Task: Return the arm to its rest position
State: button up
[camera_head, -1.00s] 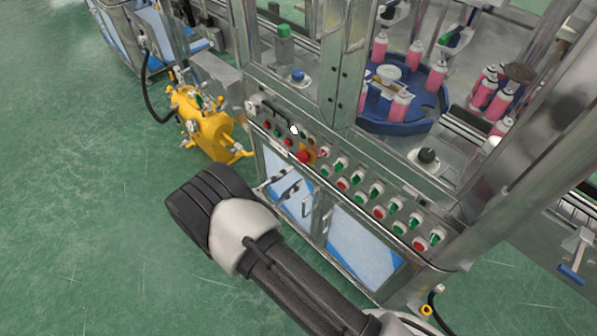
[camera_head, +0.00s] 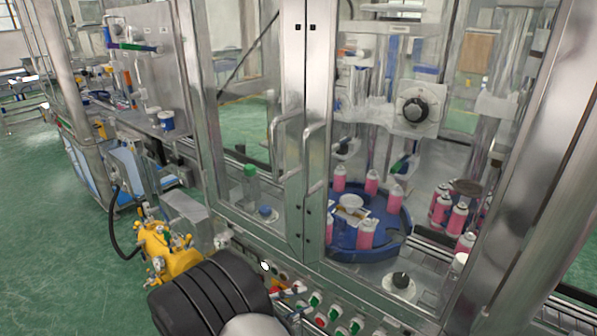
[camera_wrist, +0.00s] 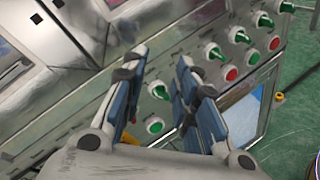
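My gripper (camera_wrist: 162,82) shows in the wrist view with its two blue-padded fingers apart and nothing between them. Behind the fingers is the machine's control panel (camera_wrist: 185,58) with green knobs and red buttons. A green knob (camera_wrist: 158,90) shows through the gap; the distance to it is hard to judge. In the head view, my dark arm link (camera_head: 212,295) is at the bottom in front of the panel, and the gripper itself is not seen there.
The crimping machine's glass doors (camera_head: 290,150) are closed. Inside, pink cans (camera_head: 366,233) stand on a blue turntable (camera_head: 390,232). A yellow pump-like unit (camera_head: 165,252) stands on the floor beside the machine. Green floor (camera_head: 45,240) is open at left.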

jog(key=s+d+r+m+g+y, duration=0.5)
jog(key=s+d+r+m+g, duration=0.35)
jog(key=s+d+r, duration=0.4)
jog(key=s+d+r+m+t+y, duration=0.1)
jog(key=s+r+m+t+y, duration=0.1)
jog(key=s, duration=0.4)
jog(key=s+d+r+m+t+y, duration=0.1)
jog(key=s+r+m+t+y, duration=0.2)
jog(key=s+m+y, duration=0.3)
jog(key=shift+s+d+r, duration=0.35)
jog(key=shift+d+r, duration=0.05)
jog(key=shift+r, duration=0.1)
